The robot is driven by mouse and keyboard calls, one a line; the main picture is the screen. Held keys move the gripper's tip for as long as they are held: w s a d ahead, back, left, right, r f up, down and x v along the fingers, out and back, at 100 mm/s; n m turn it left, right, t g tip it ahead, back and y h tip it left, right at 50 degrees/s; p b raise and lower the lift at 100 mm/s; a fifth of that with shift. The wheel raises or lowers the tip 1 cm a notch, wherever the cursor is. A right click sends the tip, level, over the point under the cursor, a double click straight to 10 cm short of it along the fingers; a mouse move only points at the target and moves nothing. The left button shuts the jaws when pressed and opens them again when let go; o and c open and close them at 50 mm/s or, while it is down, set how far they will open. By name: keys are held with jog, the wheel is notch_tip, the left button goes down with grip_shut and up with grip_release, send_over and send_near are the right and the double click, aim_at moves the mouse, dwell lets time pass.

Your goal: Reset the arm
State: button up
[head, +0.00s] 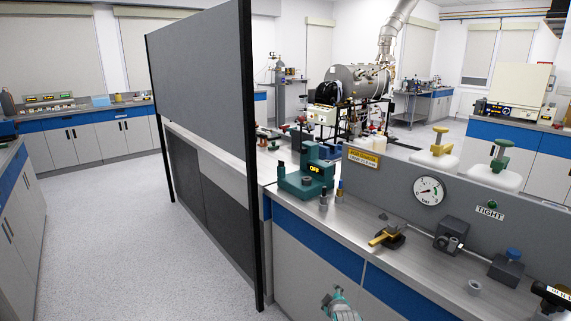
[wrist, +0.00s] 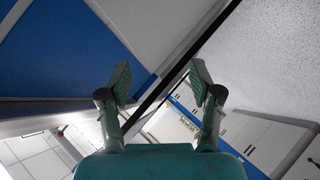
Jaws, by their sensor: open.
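My gripper (head: 338,299) shows at the bottom of the head view, low in front of the bench's blue and grey front panels. In the wrist view my gripper (wrist: 160,88) has its two green-padded fingers spread apart with nothing between them. Past the fingers, the wrist view shows a blue panel, white cabinet fronts, a dark post and speckled floor, all tilted. Most of my arm is outside the head view.
The bench (head: 345,225) carries a green device (head: 308,181) reading OFF, a gauge (head: 429,191), a yellow-handled valve (head: 387,237) and dark blocks. A tall grey partition (head: 205,85) stands left of it. Open floor (head: 130,240) lies further left.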

jog(key=s+f+m, duration=0.1)
jog(key=s+f, duration=0.3)
jog(key=s, duration=0.6)
jog(key=s+f+m+t, duration=0.1)
jog(key=s+f, duration=0.3)
jog(key=s, duration=0.6)
jog(key=s+f+m, duration=0.2)
jog(key=s+f, duration=0.1)
jog(key=s, duration=0.7)
jog(key=s+a+r+m, duration=0.1)
jog(key=s+r, duration=0.1)
jog(key=s, duration=0.8)
jog(key=s+r+m, duration=0.1)
jog(key=s+r, duration=0.1)
jog(key=s, duration=0.7)
jog(key=s+r+m+t, duration=0.1)
jog(key=s+r+m, duration=0.3)
jog(key=s+r, duration=1.8)
notch_tip(320, 180, up, 2)
jog(key=shift+s+a+r+t, duration=0.1)
jog(key=shift+s+a+t, duration=0.2)
jog(key=shift+s+t, duration=0.1)
